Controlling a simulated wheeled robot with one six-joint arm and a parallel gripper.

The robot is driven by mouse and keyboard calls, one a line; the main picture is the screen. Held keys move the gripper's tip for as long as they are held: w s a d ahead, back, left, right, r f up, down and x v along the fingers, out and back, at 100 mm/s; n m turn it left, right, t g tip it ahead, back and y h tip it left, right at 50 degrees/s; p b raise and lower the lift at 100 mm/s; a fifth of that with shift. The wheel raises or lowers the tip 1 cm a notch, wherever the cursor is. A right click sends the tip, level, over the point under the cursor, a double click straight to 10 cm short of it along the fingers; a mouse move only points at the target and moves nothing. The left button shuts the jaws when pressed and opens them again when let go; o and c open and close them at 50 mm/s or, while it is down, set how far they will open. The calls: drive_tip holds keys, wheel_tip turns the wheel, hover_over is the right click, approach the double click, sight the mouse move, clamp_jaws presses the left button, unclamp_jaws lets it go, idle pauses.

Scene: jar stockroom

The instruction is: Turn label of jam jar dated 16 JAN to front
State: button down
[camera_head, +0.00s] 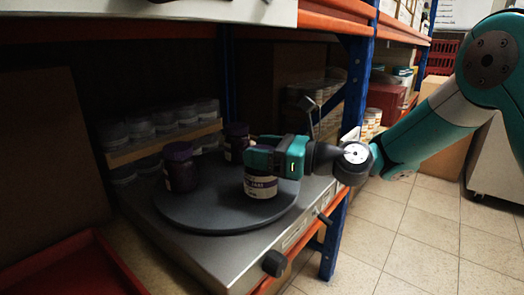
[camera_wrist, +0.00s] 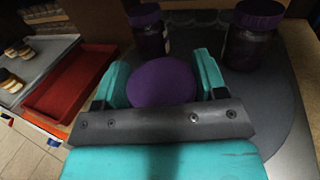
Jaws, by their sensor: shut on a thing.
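A jam jar (camera_head: 261,187) with a pale label stands upright near the front right edge of a round grey turntable (camera_head: 220,223). Part of the label's print shows, but I cannot read the full date. My gripper (camera_head: 262,160) is shut on this jar near its top. In the wrist view its purple lid (camera_wrist: 162,82) sits between the two teal fingers. Two other purple-lidded jars stand on the turntable: one at the left (camera_head: 180,170) and one at the back (camera_head: 236,143). No label date is readable on them.
The turntable sits on a metal-topped base (camera_head: 190,255) with knobs at its front edge, on a shelf between blue posts (camera_head: 352,100). Several clear-lidded jars (camera_head: 170,118) stand behind. A red tray (camera_head: 85,265) lies at the left. Tiled floor is open at the right.

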drive_tip(key=shift+n+g, duration=0.3)
drive_tip(key=shift+f+p, duration=0.2)
drive_tip(key=shift+p, duration=0.3)
idle(0.4)
drive_tip(key=shift+c, duration=0.5)
unclamp_jaws()
drive_tip(key=shift+f, duration=0.15)
drive_tip(key=shift+d, duration=0.1)
